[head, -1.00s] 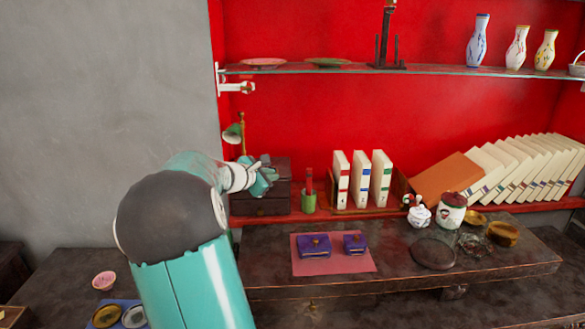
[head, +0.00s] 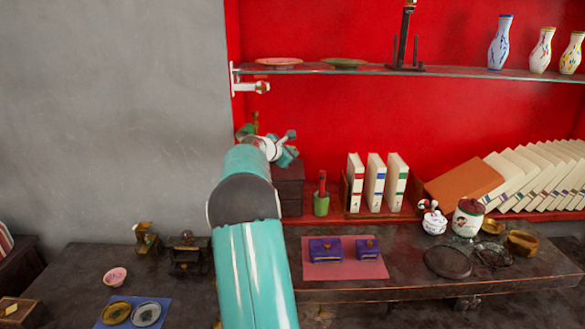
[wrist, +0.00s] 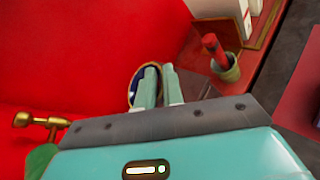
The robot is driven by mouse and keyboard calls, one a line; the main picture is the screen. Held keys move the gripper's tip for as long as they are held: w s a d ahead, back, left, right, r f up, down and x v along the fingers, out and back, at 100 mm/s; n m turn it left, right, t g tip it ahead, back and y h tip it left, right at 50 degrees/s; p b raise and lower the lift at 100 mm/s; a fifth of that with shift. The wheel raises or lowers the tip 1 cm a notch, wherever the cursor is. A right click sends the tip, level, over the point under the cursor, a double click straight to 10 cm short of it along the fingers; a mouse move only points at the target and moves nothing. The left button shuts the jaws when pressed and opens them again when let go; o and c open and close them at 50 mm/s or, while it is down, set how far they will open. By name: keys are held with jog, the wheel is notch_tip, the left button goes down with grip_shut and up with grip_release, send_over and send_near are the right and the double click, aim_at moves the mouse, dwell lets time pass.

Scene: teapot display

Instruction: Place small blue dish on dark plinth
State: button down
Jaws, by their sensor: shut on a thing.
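The dark box stands on the shelf, partly behind my gripper. I cannot tell whether it or a dark stand (head: 190,258) on the left table is the plinth.
A green cup with a red stick (head: 321,200) and upright books (head: 375,185) stand right of the box. A glass shelf (head: 400,71) is above. A brass fitting (wrist: 40,121) is close by at left in the wrist view. A blue mat (head: 128,320) lies on the left table.

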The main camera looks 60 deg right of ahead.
send_over(291, 175)
jog(key=f, duration=0.4)
jog(key=shift+s+d+f, duration=0.1)
jog(key=shift+d+f, duration=0.1)
jog(key=shift+f, duration=1.55)
jog(key=shift+f, duration=0.1)
jog(key=c, duration=1.5)
grip_release()
jog(key=v, duration=1.2)
jog(key=shift+a, duration=0.15)
